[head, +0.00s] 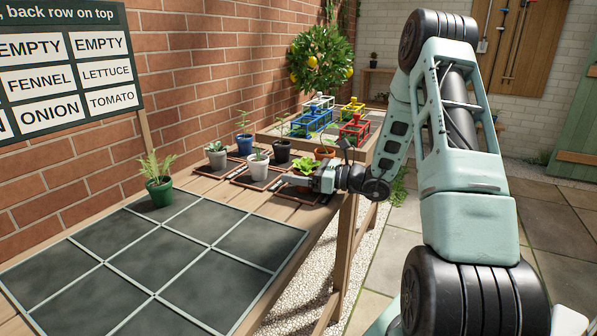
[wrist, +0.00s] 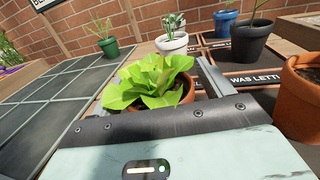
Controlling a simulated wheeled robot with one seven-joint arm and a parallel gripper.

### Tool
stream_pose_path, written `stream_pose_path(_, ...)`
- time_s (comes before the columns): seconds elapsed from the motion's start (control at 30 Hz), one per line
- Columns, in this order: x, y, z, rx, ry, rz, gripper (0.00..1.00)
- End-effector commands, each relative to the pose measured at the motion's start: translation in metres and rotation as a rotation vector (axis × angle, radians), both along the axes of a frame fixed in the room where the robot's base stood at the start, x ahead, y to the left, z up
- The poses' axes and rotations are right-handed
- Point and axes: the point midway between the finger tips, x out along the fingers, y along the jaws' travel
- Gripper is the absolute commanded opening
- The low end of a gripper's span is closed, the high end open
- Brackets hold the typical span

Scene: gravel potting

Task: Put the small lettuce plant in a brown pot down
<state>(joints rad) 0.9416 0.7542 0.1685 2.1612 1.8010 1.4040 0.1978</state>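The small lettuce plant (head: 304,167) has bright green leaves and sits upright in a brown pot, at my gripper (head: 300,180) in the head view. In the wrist view the lettuce (wrist: 150,82) stands right in front of my gripper, with the brown pot's rim (wrist: 188,92) showing under the leaves. My gripper looks shut on the pot. The pot's bottom is hidden, so its height above the table cannot be told.
The grid of dark squares (head: 160,258) is bare except for a green pot with a feathery plant (head: 158,190) at the back. Several other pots stand close by, including a white one (head: 257,168) and a terracotta one (wrist: 300,97). A sign board (head: 65,75) stands at left.

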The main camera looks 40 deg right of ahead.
Motion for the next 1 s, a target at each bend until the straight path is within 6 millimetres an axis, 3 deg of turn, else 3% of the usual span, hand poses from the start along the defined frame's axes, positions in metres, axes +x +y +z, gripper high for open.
stream_pose_path(0.37, -0.008, -0.005, 0.003, 0.000, 0.001, -0.002, 0.79)
stream_pose_path(0.8, -0.084, -0.046, 0.003, 0.000, 0.001, -0.004, 0.79)
stream_pose_path(1.0, -0.103, -0.055, 0.003, 0.000, 0.001, -0.001, 0.79)
